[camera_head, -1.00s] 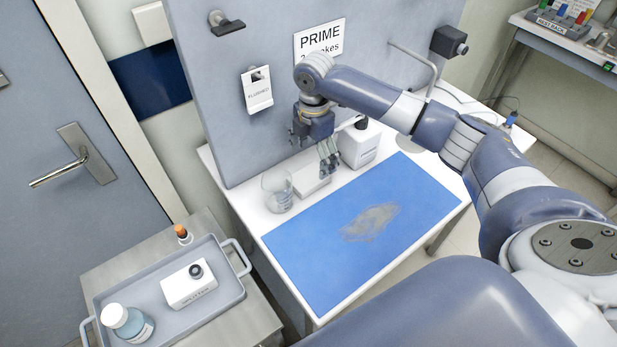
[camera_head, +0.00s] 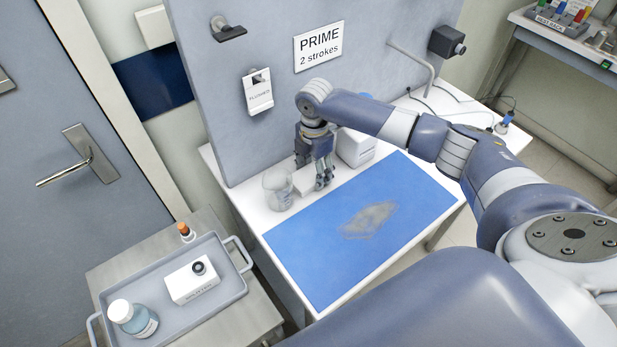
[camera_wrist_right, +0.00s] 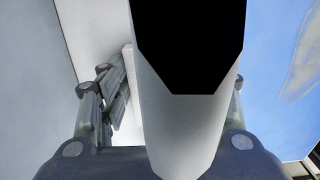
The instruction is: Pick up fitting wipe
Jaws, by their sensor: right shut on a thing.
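My right gripper (camera_head: 322,182) is low over the white table, just behind the blue mat. It is shut on a small white block-like thing (camera_head: 304,187), which I take to be the fitting wipe; it is partly hidden by the fingers. In the right wrist view, the white thing (camera_wrist_right: 180,120) stands large between the fingers of my right gripper (camera_wrist_right: 175,105), with a black area across its upper part. I cannot tell whether it touches the table. My left gripper is not in view.
A clear beaker (camera_head: 278,187) stands close to the left of the gripper, and a white container (camera_head: 356,148) close to the right. The blue mat (camera_head: 320,255) bears a greyish patch. A panel (camera_head: 215,110) rises behind. A grey tray (camera_head: 225,295) stands at lower left.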

